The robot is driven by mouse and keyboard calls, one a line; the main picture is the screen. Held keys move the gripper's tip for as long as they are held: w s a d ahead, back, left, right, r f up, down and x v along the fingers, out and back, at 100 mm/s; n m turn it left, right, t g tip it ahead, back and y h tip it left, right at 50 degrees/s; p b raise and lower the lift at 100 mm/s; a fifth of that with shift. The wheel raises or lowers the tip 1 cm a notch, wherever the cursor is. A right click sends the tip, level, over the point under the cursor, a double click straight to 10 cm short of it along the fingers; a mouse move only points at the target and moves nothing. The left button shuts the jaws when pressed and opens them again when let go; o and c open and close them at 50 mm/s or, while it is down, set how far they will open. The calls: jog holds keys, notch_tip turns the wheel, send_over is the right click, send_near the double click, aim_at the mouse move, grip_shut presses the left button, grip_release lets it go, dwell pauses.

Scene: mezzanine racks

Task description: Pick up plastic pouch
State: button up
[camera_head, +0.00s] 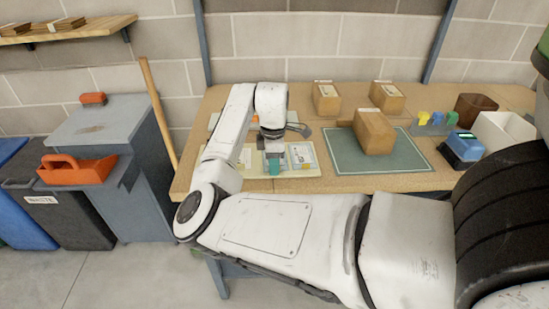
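My gripper (273,152) points down over the left part of the wooden workbench, low over a pale flat tray or sheet (307,170). A small teal item (275,168) shows directly under the fingers. I cannot tell whether they touch it or whether the fingers are open or shut. A flat, whitish printed packet (302,155), which may be the plastic pouch, lies just right of the gripper. My wrist and forearm hide part of the bench to the left of the gripper.
A cardboard box (374,131) stands on a green mat (345,160); two smaller boxes stand behind. A blue device (462,148) and a white bin (503,131) are at right. Waste bins (70,215) and a grey cabinet (140,190) stand left of the bench (420,183).

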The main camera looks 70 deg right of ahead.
grip_shut()
jog(key=shift+r, duration=0.15)
dwell(0.4)
